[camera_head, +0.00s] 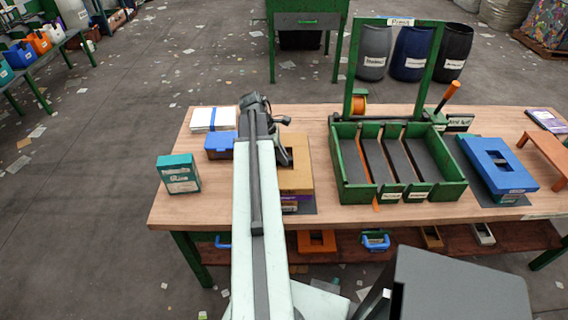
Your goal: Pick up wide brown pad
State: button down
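A wide tan-brown block (297,178) lies flat on a stack at the middle-left of the wooden workbench. Below it a purple box with a white label (290,206) shows at the front edge. My arm crosses in front and hides the stack's left side. My gripper (286,157) appears as dark parts at the far end of my arm, over or beside the brown block. I cannot tell whether it touches the block or whether its fingers are open. A flat orange-brown piece (548,150) stands at the bench's right end, apart from my gripper.
A green divided tray (345,190) with a tall green frame stands right of the stack. A blue slotted block (500,168) is farther right. A teal box (179,174), white pad (213,117) and blue box (219,146) lie left. Bare wood (190,212) shows at the front left.

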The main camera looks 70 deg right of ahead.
jog(key=shift+r, duration=0.1)
notch_tip(320, 180, up, 10)
jog(key=p, duration=1)
